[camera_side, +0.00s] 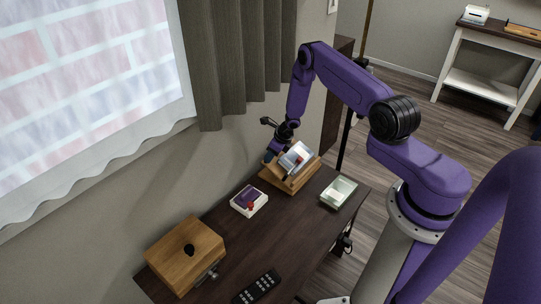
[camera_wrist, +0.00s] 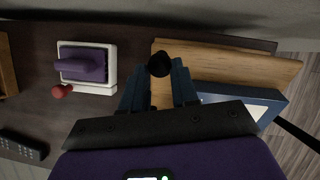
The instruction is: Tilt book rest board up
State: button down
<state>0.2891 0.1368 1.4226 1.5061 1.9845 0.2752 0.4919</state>
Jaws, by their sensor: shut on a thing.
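The wooden book rest (camera_side: 290,181) stands at the far end of the dark cabinet top. A pale, glossy panel or book (camera_side: 297,157) leans at a slant on it. In the wrist view the rest's wooden board (camera_wrist: 228,66) extends right from my fingertips, with a blue-edged book (camera_wrist: 262,104) over part of it. My gripper (camera_side: 268,156) is at the left side of the rest. In the wrist view my gripper (camera_wrist: 160,80) has its two fingers around a black knob (camera_wrist: 160,64) at the board's left end. The board's exact tilt is hard to tell.
A white box with a purple top (camera_side: 249,201) and red knob stands left of the rest. A pale green tray (camera_side: 339,191) lies to its right. A wooden box (camera_side: 186,254) and a remote (camera_side: 257,287) are nearer. Wall and curtain (camera_side: 235,60) stand behind.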

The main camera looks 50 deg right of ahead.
jog(key=c, duration=1)
grip_release()
jog(key=shift+s+f, duration=0.4)
jog(key=shift+s, duration=0.25)
jog(key=shift+o, duration=0.7)
jog(key=shift+w+r, duration=0.15)
jog(key=shift+w, duration=0.05)
jog(key=v, duration=1.7)
jog(key=shift+r, duration=0.2)
